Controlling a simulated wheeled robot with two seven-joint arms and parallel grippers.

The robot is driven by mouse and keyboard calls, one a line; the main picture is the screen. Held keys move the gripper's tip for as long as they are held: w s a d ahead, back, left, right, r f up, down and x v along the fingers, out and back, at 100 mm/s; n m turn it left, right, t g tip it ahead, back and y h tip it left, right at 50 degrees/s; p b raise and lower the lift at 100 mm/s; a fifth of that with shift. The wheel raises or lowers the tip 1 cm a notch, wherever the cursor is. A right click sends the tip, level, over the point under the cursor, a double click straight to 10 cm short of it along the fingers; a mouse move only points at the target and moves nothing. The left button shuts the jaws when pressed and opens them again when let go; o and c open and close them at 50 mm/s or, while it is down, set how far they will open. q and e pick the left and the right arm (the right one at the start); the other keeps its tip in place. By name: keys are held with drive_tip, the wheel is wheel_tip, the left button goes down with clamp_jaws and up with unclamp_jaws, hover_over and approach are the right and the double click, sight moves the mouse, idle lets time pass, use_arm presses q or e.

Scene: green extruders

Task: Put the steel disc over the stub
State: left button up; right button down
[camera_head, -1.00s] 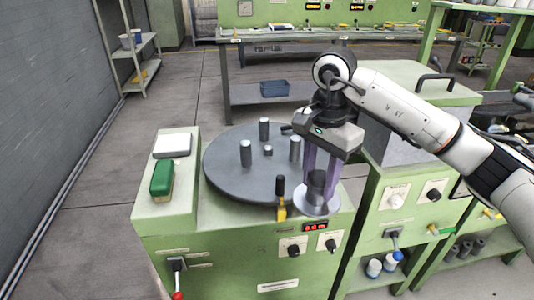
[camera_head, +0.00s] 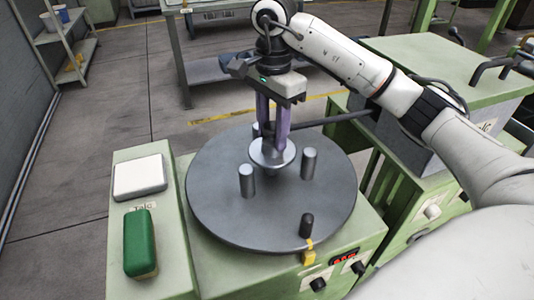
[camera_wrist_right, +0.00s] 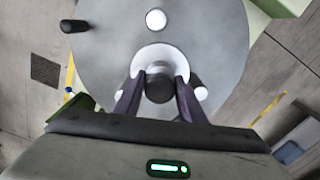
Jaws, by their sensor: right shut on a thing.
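The steel disc (camera_head: 258,158) is a shiny round plate with a darker upright knob in its middle. My right gripper (camera_head: 272,142) points down and is shut on this knob. The disc is over the middle of the dark round turntable (camera_head: 220,215), among the taller posts. The stub is hidden, apparently behind or under the disc. I cannot tell how large the gap below the disc is. My left gripper is out of view.
Grey posts (camera_head: 246,180) and (camera_head: 309,163) stand close around the disc; a third is partly hidden behind the gripper. A green block (camera_head: 140,243) and a white pad (camera_head: 139,177) lie left.

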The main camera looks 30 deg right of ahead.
sight(272, 152)
drive_tip(key=shift+s+f, duration=0.1)
drive_tip(key=shift+f, duration=0.85)
wheel_tip(272, 152, down, 4)
drive_tip(key=shift+r, duration=0.1)
drive_tip(key=shift+f, duration=0.2)
drive_tip(key=c, duration=1.1)
unclamp_jaws()
